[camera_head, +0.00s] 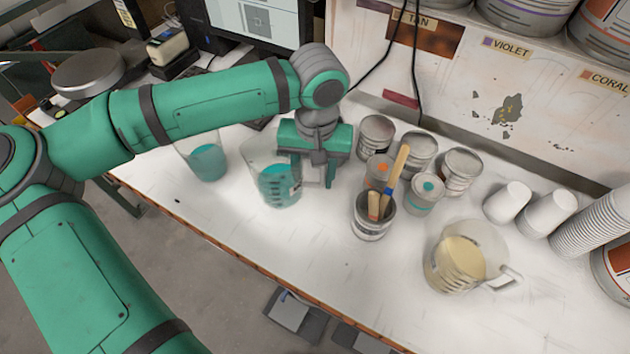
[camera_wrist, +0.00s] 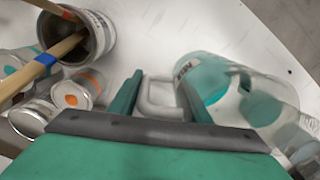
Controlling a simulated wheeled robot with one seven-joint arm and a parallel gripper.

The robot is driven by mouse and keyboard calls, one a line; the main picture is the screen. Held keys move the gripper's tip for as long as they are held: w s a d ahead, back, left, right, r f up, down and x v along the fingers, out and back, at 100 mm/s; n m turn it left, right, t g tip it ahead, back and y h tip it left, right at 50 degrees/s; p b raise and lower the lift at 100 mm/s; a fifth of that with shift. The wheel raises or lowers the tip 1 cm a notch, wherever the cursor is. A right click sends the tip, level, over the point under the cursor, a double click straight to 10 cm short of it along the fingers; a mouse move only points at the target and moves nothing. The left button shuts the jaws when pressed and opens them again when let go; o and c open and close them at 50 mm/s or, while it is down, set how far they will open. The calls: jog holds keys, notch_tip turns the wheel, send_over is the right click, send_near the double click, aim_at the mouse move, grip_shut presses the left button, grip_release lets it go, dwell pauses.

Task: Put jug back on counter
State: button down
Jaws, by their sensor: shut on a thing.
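The jug (camera_head: 274,183) is clear with teal liquid inside and stands on or just above the white counter (camera_head: 316,252); I cannot tell whether its base touches. My gripper (camera_head: 315,181) is at the jug's right side, shut on its handle. In the wrist view the handle (camera_wrist: 160,92) is between the fingers of my gripper (camera_wrist: 160,97), and the jug (camera_wrist: 205,80) is to the right. A second clear vessel with teal liquid (camera_head: 208,162) stands to the left. A third jug, with cream liquid (camera_head: 460,262), stands at the right.
A can holding brushes (camera_head: 372,224) stands right of my gripper, with several small cans (camera_head: 416,155) behind it. White cups (camera_head: 548,212) stand further right. The counter's front edge (camera_head: 262,268) is near. Bare counter lies in front of the jug.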

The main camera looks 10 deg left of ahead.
aim_at(288, 173)
jog(key=shift+w+d+f, duration=0.1)
jog(key=shift+w+f, duration=0.15)
jog(key=shift+f, duration=0.1)
jog(key=shift+w+f, duration=0.15)
jog(key=shift+f, duration=0.8)
jog(key=shift+w+f, duration=0.15)
jog(key=shift+f, duration=0.75)
jog(key=c, duration=1)
grip_release()
jog(key=shift+f, duration=0.15)
jog(key=r, duration=1.2)
jog(key=shift+d+r, duration=0.2)
jog(key=shift+d, duration=0.05)
jog(key=shift+f, duration=0.1)
